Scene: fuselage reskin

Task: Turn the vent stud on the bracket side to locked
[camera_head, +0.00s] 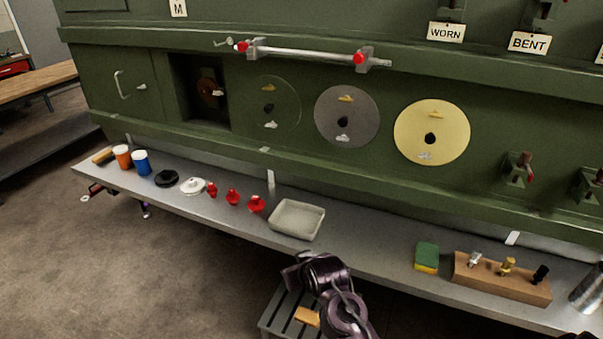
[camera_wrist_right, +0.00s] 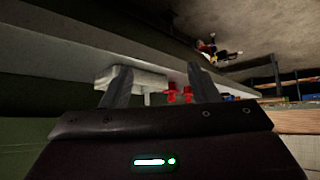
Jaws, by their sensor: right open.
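Three round plates are set in the green fuselage side: a green one (camera_head: 285,92), a grey one (camera_head: 361,100) and a yellow one (camera_head: 455,120). Each has a dark stud at its centre: the green plate's stud (camera_head: 268,109), the grey plate's stud (camera_head: 344,122) and the yellow plate's stud (camera_head: 430,138). I cannot read whether any is locked, nor tell which is the vent stud. My right gripper (camera_wrist_right: 158,72) is open and empty, near the shelf's front edge, below the plates. My left gripper is not in view.
The grey shelf (camera_head: 365,235) holds a tray (camera_head: 297,219), red knobs (camera_head: 232,196), cups (camera_head: 141,162), a sponge (camera_head: 427,257) and a wooden block (camera_head: 490,283) with fittings. A bar (camera_head: 305,54) with red ends juts out above the plates. Red-handled brackets (camera_head: 518,168) stand right.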

